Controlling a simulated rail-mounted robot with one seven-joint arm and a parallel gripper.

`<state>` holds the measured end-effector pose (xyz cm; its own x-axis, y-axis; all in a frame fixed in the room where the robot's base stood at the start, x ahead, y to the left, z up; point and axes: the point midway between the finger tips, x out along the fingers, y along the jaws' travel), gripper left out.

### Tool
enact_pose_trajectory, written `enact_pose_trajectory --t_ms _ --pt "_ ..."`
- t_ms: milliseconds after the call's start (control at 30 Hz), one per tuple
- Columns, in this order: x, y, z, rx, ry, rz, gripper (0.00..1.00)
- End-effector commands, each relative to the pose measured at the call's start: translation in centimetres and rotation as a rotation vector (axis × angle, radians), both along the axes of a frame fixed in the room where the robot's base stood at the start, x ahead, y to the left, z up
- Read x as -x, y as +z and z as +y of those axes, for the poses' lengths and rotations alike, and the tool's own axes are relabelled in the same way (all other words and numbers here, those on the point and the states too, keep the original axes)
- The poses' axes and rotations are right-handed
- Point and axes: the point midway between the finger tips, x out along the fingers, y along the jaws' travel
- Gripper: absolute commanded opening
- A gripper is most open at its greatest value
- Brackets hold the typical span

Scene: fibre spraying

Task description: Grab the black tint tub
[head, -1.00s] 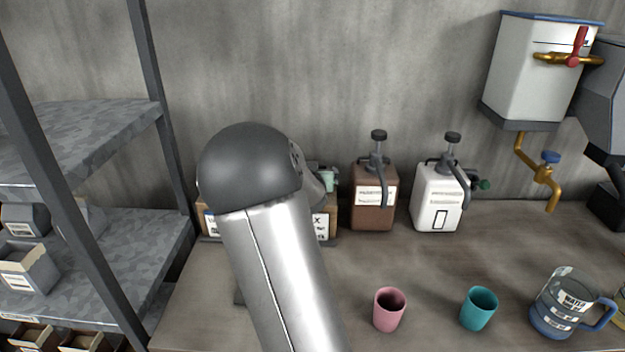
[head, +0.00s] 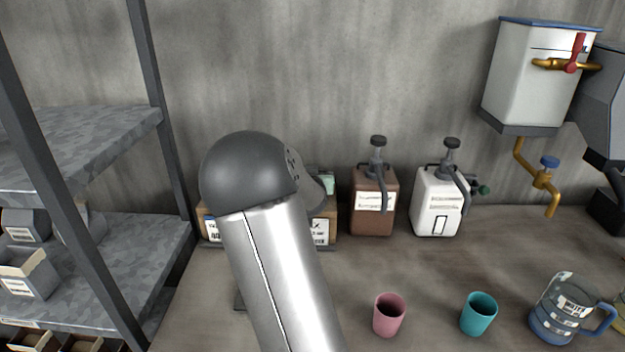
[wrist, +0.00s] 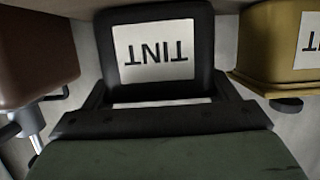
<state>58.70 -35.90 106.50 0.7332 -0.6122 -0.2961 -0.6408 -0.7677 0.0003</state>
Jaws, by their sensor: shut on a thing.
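The black tint tub (wrist: 205,50) fills the upper middle of the wrist view, its white label reading TINT upside down. My gripper (wrist: 160,92) has a finger at each side of the tub and is shut on it. In the head view my arm hides both the gripper and the tub. Whether the tub is lifted or still resting on something cannot be told.
A yellow tub (wrist: 280,45) with a similar label is close on the right; a brown container (wrist: 35,55) is on the left. In the head view, a brown pump bottle (head: 373,218), white pump bottle (head: 425,200), pink cup (head: 388,316) and teal cup (head: 478,314) stand on the bench.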

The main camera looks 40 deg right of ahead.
Motion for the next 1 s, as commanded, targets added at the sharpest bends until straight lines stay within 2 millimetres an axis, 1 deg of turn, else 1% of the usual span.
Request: enact_pose_trajectory --t_ms 167,433,633,1000 --pt "0.0 0.9 0.0 0.000 0.001 -0.002 0.54" --pt "0.1 3.2 0.1 0.001 0.000 -0.004 0.54" --pt "1.5 4.9 0.8 0.000 0.002 -0.005 0.54" --pt "4.6 9.2 2.5 -0.002 0.004 -0.006 0.54"
